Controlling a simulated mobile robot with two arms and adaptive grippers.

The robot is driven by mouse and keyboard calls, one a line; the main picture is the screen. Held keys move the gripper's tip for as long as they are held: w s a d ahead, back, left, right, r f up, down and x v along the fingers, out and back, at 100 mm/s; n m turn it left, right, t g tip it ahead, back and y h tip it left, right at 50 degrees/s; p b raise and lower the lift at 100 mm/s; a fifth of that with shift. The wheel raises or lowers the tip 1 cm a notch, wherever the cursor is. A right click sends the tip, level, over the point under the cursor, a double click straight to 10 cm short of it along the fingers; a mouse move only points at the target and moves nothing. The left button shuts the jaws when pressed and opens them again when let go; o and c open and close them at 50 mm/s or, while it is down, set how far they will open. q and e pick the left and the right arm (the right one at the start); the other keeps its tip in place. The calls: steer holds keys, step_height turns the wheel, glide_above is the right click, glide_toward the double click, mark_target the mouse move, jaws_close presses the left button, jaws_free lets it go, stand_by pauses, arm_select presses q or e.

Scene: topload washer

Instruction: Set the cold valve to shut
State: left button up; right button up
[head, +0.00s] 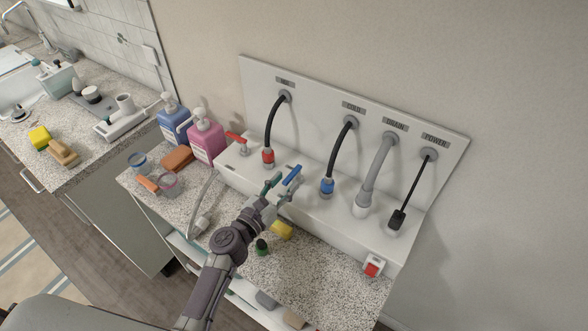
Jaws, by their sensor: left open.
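The lever slants up to the right in the picture. The gripper hides the valve's body and the lower end of the lever. My right gripper is not in view.
The white panel (355,92) carries the hot, cold, drain and power lines. The hot valve's red lever (236,137) is to the left. Blue (172,122) and pink (206,139) pump bottles stand left of it. A red switch (372,268) is at lower right.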

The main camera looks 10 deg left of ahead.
mark_target(296, 170)
arm_select(q)
steer(key=x, duration=0.4)
steer(key=shift+w+d, duration=0.15)
steer(key=shift+w, duration=0.25)
jaws_close()
